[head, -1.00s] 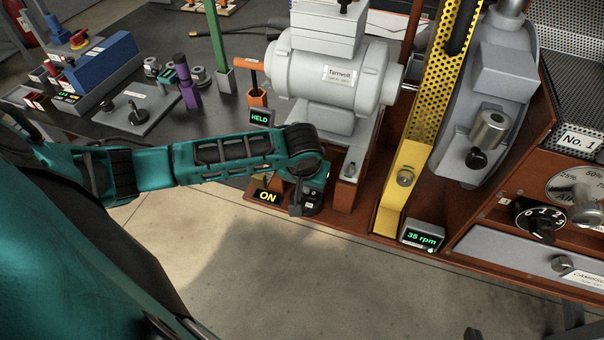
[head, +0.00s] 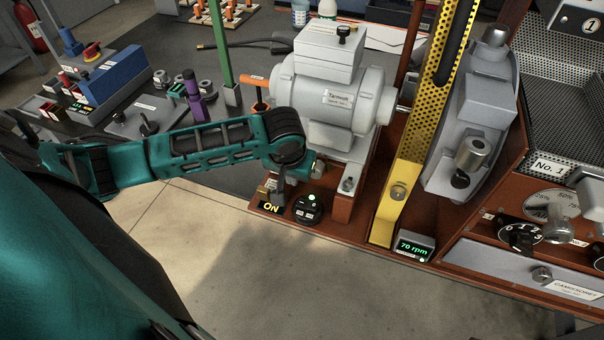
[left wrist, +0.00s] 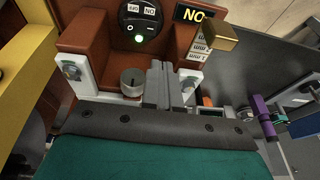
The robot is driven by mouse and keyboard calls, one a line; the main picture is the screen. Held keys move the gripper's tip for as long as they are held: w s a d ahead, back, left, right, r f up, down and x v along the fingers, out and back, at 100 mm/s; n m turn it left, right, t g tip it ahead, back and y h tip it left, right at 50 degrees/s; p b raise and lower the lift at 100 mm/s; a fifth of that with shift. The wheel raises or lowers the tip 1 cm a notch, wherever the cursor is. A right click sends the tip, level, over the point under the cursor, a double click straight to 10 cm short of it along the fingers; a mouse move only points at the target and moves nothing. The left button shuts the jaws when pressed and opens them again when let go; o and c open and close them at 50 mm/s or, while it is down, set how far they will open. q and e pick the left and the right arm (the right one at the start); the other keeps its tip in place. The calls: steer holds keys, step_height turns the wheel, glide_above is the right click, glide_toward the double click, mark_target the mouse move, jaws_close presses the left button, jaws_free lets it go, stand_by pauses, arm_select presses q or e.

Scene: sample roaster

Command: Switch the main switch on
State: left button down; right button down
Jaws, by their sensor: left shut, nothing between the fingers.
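On the front corner of the red-brown base, a black plate (head: 270,208) reads ON in yellow. A brass block (head: 262,191) stands behind it and shows larger in the left wrist view (left wrist: 222,38). Beside the plate is a round black switch unit (head: 308,208) with two white labels and a lit green lamp; the left wrist view shows it upside down (left wrist: 140,18). I cannot tell which part is the main switch. My left gripper (head: 278,195) points down near the plate and the brass block. Its fingers (left wrist: 160,72) are shut and empty. My right gripper is out of view.
The grey motor (head: 330,100) stands just behind the switches. A yellow perforated guard (head: 405,195) and a small display reading 70 rpm (head: 412,246) are to the right. The dark bench at left holds several parts. The floor in front is clear.

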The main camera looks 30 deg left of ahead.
arm_select(q)
steer(key=shift+s+a+r, duration=0.2)
steer(key=shift+s+r, duration=0.05)
steer(key=shift+r, duration=0.4)
steer(key=shift+s+a+r, duration=0.15)
steer(key=shift+s+r, duration=0.15)
steer(key=shift+r, duration=0.4)
steer(key=shift+s+a+r, duration=0.2)
steer(key=shift+s+r, duration=0.05)
steer(key=shift+r, duration=0.4)
